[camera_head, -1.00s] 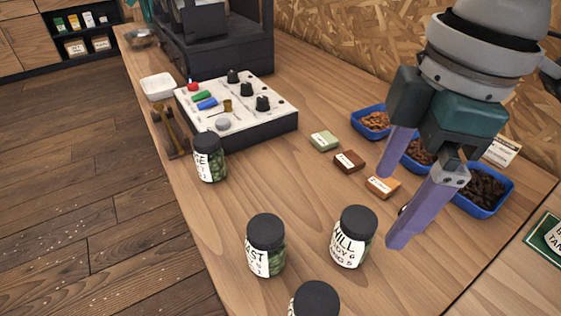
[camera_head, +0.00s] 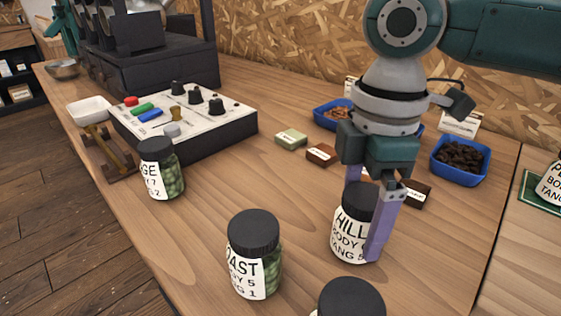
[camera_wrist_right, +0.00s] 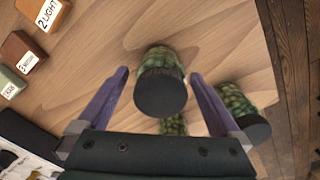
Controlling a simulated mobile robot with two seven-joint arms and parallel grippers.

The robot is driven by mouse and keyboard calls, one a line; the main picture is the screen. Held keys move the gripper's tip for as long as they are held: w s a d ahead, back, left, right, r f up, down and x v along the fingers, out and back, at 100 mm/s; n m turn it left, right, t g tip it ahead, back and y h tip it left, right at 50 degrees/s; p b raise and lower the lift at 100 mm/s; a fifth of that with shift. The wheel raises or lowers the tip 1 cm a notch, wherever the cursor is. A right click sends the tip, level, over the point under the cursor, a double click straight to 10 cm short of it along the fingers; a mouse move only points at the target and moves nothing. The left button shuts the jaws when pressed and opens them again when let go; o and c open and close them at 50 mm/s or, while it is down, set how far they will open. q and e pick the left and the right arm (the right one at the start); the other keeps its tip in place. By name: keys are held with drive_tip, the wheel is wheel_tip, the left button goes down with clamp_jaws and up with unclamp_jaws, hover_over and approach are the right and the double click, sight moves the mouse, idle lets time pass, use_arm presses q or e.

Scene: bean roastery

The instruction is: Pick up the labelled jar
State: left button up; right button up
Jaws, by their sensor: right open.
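Several glass jars with black lids and green beans stand on the wooden counter. The jar lettered "HILL" (camera_head: 348,232) stands upright at my right gripper (camera_head: 372,215). The gripper points down over it, one purple finger passing behind its lid and the other in front of its right side. In the right wrist view this jar (camera_wrist_right: 160,92) lies between the open fingers (camera_wrist_right: 158,74), with gaps on both sides. A jar lettered "OAST" (camera_head: 254,262) stands to its left, and one ending "GE" (camera_head: 160,172) farther back. Another jar's lid (camera_head: 351,299) shows at the bottom edge. My left gripper is out of view.
A white control box (camera_head: 190,115) with knobs and a white dish (camera_head: 89,109) are at the back left. Small blocks, green (camera_head: 291,138) and brown (camera_head: 321,154), lie behind the gripper. A blue tray (camera_head: 461,172) holds dark beans.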

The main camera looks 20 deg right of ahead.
drive_tip(key=shift+f, duration=0.9)
drive_tip(key=shift+c, duration=0.2)
drive_tip(key=c, duration=1.4)
drive_tip(key=shift+c, duration=0.3)
drive_tip(key=shift+r, duration=0.15)
